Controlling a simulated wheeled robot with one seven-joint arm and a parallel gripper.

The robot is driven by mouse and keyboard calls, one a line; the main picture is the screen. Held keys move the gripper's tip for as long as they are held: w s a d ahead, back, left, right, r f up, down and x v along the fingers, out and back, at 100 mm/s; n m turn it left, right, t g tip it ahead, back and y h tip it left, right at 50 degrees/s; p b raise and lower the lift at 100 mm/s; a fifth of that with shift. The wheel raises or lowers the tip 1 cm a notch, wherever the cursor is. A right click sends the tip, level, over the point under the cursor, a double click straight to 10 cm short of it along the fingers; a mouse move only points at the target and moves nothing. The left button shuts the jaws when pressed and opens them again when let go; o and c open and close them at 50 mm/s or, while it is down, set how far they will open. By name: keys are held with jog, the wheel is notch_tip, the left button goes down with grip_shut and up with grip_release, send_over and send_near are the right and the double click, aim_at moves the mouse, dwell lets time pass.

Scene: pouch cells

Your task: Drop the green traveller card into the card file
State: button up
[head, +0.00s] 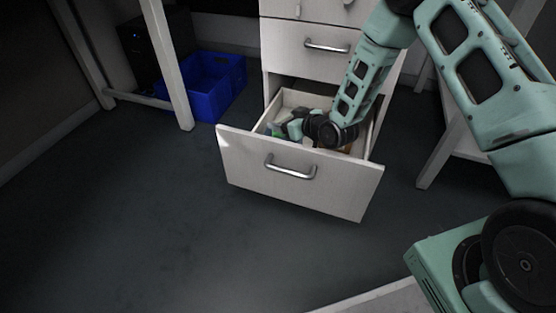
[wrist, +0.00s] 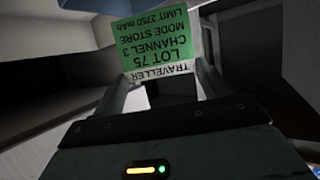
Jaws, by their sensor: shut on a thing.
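The green traveller card (wrist: 155,40) stands out between my fingers in the wrist view. Its printing is upside down there and reads Traveller, Lot 75, Channel 3, Mode Store, Limit 2750 mAh. My gripper (wrist: 163,82) is shut on the card's white Traveller end. In the head view my gripper (head: 284,130) is low inside the open drawer (head: 300,185), at its left side. A small patch of green (head: 275,130) shows by the fingertips. I cannot make out the card file for certain; my wrist hides much of the drawer's inside.
The drawer is pulled out of a white cabinet (head: 310,66), with shut drawers above. An orange-brown thing (head: 345,149) shows partly beside my wrist in the drawer. A blue crate (head: 212,82) and a dark box (head: 157,45) stand at left. The floor in front is clear.

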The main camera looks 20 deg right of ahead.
jog(key=shift+f, duration=0.6)
jog(key=o, duration=1)
jog(key=shift+r, duration=0.1)
notch_tip(320, 180, up, 10)
jog(key=p, duration=0.6)
